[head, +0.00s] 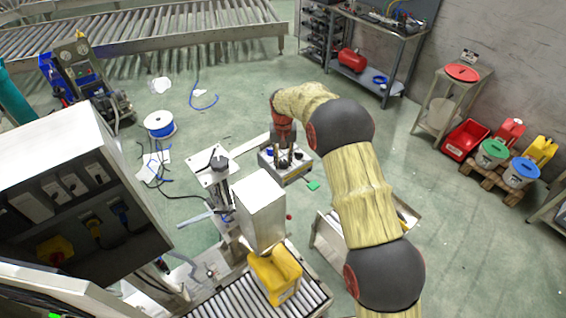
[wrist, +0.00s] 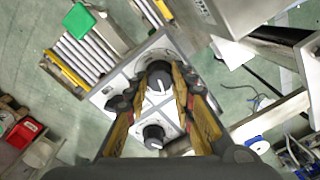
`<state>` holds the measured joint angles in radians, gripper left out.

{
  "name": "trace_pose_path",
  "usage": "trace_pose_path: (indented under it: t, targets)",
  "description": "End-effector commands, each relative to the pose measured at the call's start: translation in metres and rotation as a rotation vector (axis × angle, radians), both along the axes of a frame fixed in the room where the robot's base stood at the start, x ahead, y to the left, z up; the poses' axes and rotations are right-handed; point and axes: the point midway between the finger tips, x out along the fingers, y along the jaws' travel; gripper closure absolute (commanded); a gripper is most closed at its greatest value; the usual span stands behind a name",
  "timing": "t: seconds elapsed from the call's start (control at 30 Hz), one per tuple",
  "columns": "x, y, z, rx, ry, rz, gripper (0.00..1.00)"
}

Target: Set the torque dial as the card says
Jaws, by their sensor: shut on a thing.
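A light grey control panel (wrist: 116,82) carries two black dials with pale pointer marks. In the wrist view my gripper (wrist: 160,72) is shut on the upper dial (wrist: 158,84), with one finger on each side of it. The lower dial (wrist: 154,136) sits between the fingers nearer the palm, apart from them. The scale markings are too small to read, and I cannot tell which dial is for torque. In the head view my gripper (head: 284,148) reaches down onto the panel box (head: 290,176) and hides part of its top. I cannot make out a readable card.
A grey post stand (head: 214,172) is left of the panel box. A small green piece (head: 313,186) is near the box.

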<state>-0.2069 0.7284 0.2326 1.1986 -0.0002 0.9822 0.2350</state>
Motion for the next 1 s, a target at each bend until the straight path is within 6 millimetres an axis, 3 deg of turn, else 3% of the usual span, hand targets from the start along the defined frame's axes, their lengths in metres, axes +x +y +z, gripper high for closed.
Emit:
trace_pose_path:
  t: [0.7,0.73,1.0]
  targets:
    - [0.0002,0.0002,0.0006,0.000,-0.001,-0.079,1.00]
    - [0.0002,0.0002,0.0006,0.000,-0.001,-0.078,0.74]
    - [0.0001,0.0001,0.0004,0.000,0.000,-0.078,0.59]
